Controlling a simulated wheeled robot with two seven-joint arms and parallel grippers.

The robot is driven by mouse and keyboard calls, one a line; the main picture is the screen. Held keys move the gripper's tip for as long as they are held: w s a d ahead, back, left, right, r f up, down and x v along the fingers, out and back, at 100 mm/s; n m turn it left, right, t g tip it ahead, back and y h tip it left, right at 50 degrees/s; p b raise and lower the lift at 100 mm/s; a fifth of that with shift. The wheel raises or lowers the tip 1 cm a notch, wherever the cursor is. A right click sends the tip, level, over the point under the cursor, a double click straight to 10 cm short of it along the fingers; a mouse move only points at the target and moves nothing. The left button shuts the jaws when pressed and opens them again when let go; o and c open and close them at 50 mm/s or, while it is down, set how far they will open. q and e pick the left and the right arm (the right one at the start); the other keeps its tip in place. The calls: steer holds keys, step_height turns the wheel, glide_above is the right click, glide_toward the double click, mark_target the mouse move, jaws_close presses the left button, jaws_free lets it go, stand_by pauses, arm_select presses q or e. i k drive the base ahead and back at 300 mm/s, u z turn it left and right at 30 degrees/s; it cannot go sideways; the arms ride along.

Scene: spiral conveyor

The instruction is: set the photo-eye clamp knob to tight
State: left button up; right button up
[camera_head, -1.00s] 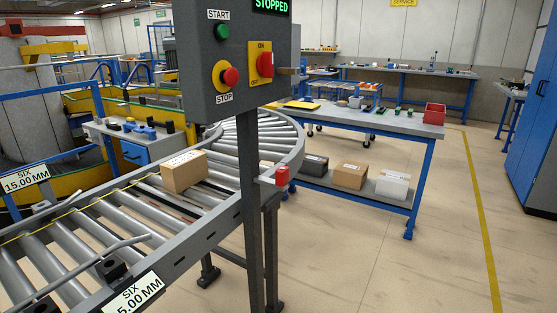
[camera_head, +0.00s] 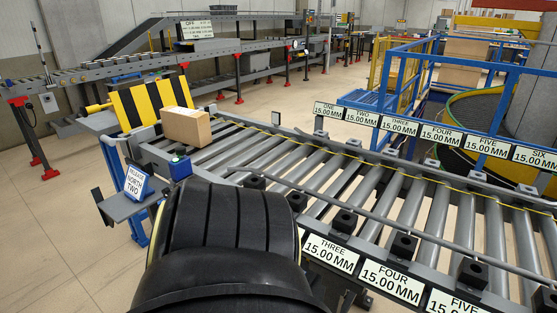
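No clamp knob can be made out for certain. A small blue block with a dark top (camera_head: 180,166) sits at the near side of the roller conveyor's left end; it may be the photo-eye, but it is too small to tell. Neither of my grippers is in view. The lower middle of the view is blocked close to the camera, hiding part of the conveyor's near side.
A cardboard box (camera_head: 186,126) rests on the conveyor's left end, before a yellow-and-black striped panel (camera_head: 150,103). The roller conveyor (camera_head: 326,168) runs right, with numbered 15.00 MM signs along both sides. Blue railings (camera_head: 410,75) stand behind. The floor at left (camera_head: 50,230) is clear.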

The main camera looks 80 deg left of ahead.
mark_target(166, 190)
steer(key=u, duration=2.2)
